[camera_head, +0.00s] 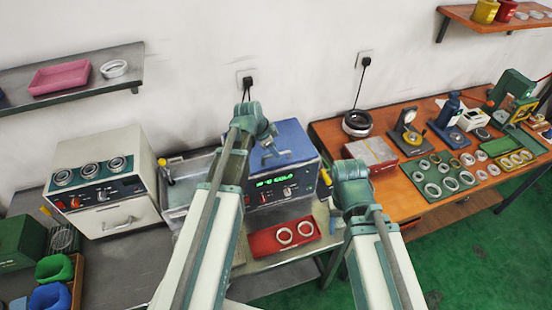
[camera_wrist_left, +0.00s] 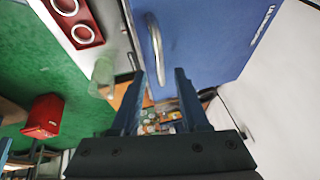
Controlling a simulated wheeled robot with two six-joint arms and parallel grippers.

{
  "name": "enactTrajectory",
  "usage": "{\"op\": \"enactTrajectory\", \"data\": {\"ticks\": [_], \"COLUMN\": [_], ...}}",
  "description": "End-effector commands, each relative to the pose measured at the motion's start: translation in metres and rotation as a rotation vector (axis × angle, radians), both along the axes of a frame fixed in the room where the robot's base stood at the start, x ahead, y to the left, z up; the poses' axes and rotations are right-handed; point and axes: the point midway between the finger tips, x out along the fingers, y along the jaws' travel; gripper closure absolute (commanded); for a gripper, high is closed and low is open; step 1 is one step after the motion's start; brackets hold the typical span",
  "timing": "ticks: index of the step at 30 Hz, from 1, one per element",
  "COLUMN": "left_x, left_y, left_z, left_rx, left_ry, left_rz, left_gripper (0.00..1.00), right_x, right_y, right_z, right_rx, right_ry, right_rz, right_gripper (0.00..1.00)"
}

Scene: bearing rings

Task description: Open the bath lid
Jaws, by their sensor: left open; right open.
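The bath (camera_head: 290,180) is a blue box with a green-lit display and knobs on its front, standing at the middle of the bench. Its blue lid (camera_wrist_left: 205,35) fills the upper right of the left wrist view, with a curved metal handle (camera_wrist_left: 154,45) on it. My left gripper (camera_head: 272,155) is over the bath lid. In the left wrist view its two fingers (camera_wrist_left: 160,78) are apart, with the handle's near end appearing between them; contact cannot be told. My right gripper (camera_head: 334,208) is beside the bath's right front, mostly hidden by its own arm.
A red tray (camera_head: 261,246) with two rings lies before the bath. A white heater box (camera_head: 100,190) stands left, a steel basin (camera_head: 178,210) beside the bath. An orange table (camera_head: 408,206) with rings and instruments is right. A wall shelf (camera_head: 20,105) hangs at left.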

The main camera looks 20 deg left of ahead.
Motion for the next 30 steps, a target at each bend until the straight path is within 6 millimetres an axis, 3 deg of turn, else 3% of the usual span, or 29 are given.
{"op": "enactTrajectory", "data": {"ticks": [1,3,14,22,30], "left_x": [0.0036,0.0059,0.0077,0.0076,0.0076], "left_y": [-0.0014,-0.0029,-0.0047,-0.0047,-0.0046], "left_z": [-0.012,-0.0168,-0.0186,-0.0187,-0.0187], "left_rx": [0.0,0.0,0.0,0.0,0.0], "left_ry": [0.0,0.0,0.0,0.0,0.0], "left_rz": [-0.001,-0.001,0.0,0.0,0.0], "left_gripper": [0.55,0.55,0.55,1.0,1.0], "right_x": [0.0,0.0001,-0.0001,-0.0001,-0.0001], "right_y": [0.0,-0.0001,-0.0001,-0.0001,-0.0001], "right_z": [-0.0121,-0.0168,-0.0186,-0.0187,-0.0187], "right_rx": [0.0,-0.001,-0.001,-0.001,-0.001], "right_ry": [0.0,0.0,0.0,0.0,0.0], "right_rz": [0.002,0.003,0.005,0.005,0.005], "right_gripper": [0.5,0.5,0.5,0.5,0.5]}}
